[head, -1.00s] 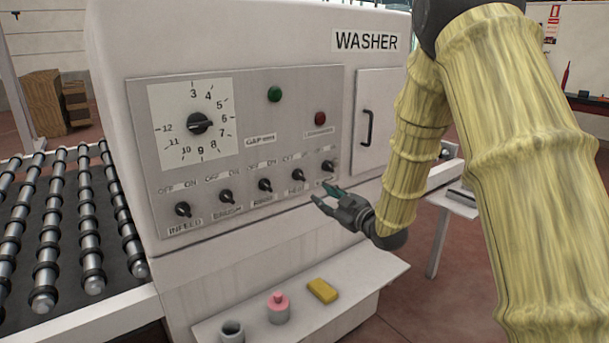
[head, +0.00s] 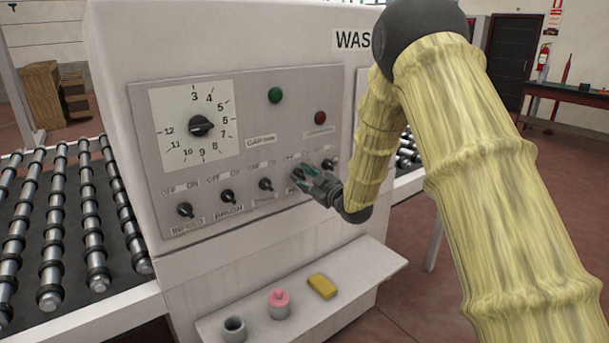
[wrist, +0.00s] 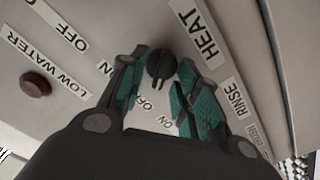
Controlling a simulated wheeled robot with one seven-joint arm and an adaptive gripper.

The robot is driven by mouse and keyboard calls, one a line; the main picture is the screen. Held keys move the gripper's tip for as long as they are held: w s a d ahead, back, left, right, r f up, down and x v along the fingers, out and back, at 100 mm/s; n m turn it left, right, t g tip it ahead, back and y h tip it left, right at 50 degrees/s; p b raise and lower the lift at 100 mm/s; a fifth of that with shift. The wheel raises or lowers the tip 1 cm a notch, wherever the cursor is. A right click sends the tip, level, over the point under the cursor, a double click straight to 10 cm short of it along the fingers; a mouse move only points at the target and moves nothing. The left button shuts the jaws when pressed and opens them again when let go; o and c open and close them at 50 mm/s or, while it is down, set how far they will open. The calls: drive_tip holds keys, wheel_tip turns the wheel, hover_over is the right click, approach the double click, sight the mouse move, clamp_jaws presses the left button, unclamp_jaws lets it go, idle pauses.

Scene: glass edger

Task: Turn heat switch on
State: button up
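The heat switch is a small black rotary knob on the washer's grey panel. In the wrist view the heat switch (wrist: 161,65) sits between the fingers beside the HEAT label (wrist: 200,38), its narrow end pointing down toward an OFF marking (wrist: 145,104). My gripper (wrist: 163,62) is open, with one green-padded finger on each side of the knob and small gaps visible.
Rinse (head: 266,185), brush (head: 228,197) and infeed (head: 185,210) switches lie left of my gripper; another switch (head: 330,163) is close on the right. A dial (head: 200,126), green button (head: 275,95) and red light (head: 320,118) are above. A shelf (head: 365,280) juts out below.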

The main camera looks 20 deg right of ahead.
drive_tip(key=shift+w+a, duration=0.1)
drive_tip(key=shift+w, duration=0.05)
clamp_jaws()
